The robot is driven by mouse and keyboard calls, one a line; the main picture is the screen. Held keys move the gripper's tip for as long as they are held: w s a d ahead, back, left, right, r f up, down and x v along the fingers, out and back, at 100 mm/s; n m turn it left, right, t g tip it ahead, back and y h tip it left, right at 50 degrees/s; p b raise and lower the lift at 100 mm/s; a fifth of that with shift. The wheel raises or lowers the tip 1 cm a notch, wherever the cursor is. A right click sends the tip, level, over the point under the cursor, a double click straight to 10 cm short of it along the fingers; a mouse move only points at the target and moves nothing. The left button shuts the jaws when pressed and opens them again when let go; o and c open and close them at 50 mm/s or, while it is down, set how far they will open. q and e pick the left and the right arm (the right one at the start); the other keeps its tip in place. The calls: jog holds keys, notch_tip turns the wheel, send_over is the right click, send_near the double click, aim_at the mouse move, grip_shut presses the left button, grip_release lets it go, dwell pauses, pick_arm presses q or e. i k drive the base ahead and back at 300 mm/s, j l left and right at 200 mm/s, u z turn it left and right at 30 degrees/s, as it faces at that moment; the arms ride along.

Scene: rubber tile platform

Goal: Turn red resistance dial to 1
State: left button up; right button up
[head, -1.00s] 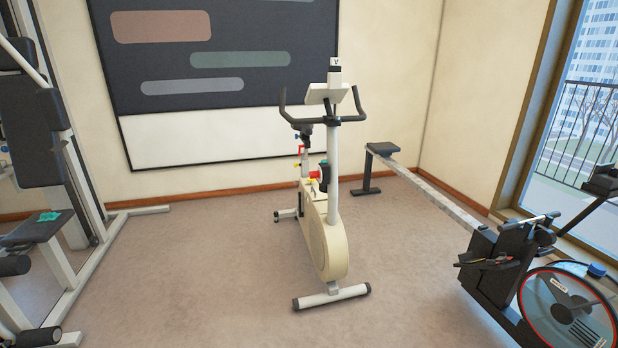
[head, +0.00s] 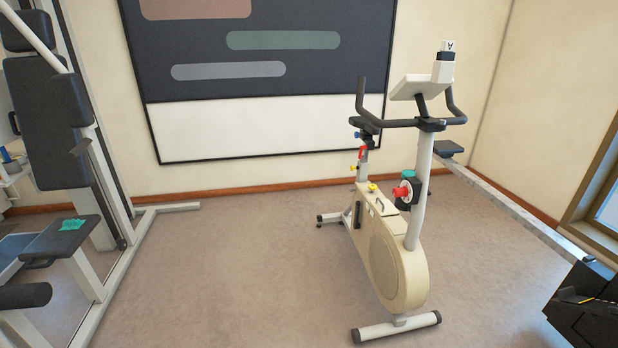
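The red resistance dial (head: 401,192) sits on the side of a dark housing on the upright post of a cream exercise bike (head: 400,262). Its face points to the left, and its markings are too small to read. A second red part (head: 362,153) shows near the seat post, with a yellow knob (head: 373,187) on the frame below it. The bike stands upright on the floor, ahead and right of centre. Neither of my grippers is in view.
A weight machine (head: 75,130) stands at the left with a teal cloth (head: 73,224) on its bench. A rowing machine's rail (head: 520,212) runs behind the bike to the right. The carpet (head: 240,270) left of the bike is clear.

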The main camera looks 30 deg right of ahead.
aim_at(403, 191)
jog(key=i+j, duration=0.15)
jog(key=i, duration=0.55)
jog(key=i+j, duration=0.1)
jog(key=i, duration=0.6)
